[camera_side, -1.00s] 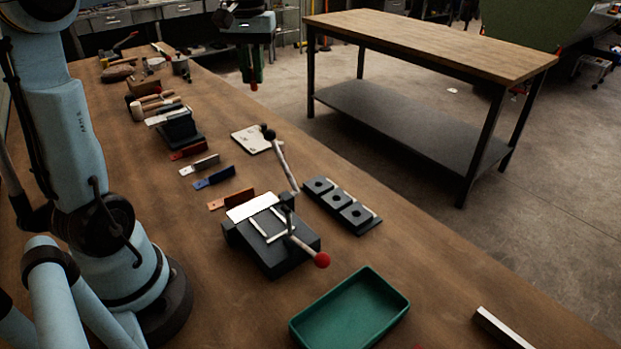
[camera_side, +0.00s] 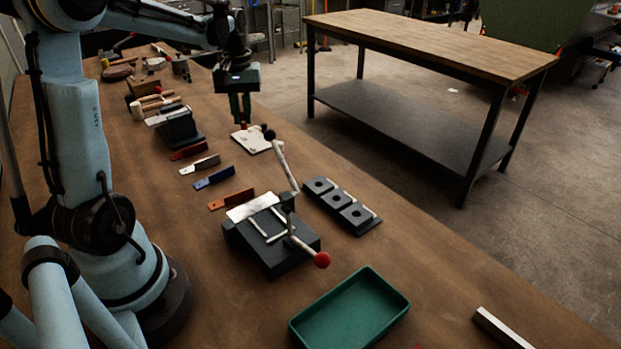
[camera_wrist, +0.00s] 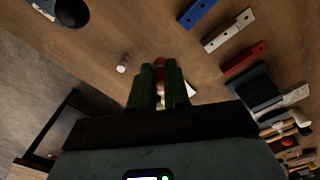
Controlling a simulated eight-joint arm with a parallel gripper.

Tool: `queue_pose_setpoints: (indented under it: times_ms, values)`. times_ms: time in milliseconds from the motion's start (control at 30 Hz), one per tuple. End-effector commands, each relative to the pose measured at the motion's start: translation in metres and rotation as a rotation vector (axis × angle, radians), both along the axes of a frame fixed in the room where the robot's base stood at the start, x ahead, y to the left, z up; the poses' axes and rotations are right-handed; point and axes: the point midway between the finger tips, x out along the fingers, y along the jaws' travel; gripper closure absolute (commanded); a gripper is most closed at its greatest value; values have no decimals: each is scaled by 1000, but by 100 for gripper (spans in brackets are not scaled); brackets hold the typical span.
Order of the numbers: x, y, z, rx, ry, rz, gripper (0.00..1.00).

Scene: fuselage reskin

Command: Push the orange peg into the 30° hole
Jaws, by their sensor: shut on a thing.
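In the wrist view the peg (camera_wrist: 159,64) sits between the green fingers of my gripper (camera_wrist: 158,70). A dark block (camera_side: 341,205) with three round holes lies to the right, apart from the peg. The angle of each hole is too small to read.
The white plate (camera_side: 258,144) lies below my gripper. Coloured strips (camera_side: 215,178) lie left. A green tray (camera_side: 350,312) is in front. A small pale cylinder (camera_wrist: 122,64) stands in the wrist view.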

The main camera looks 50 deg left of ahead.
Motion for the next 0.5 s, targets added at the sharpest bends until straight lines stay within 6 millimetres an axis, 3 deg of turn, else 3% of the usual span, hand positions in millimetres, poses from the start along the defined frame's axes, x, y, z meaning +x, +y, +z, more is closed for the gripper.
queue_pose_setpoints:
  times_ms: [500]
  values:
    - [-29,93,-59,0,0,4,100]
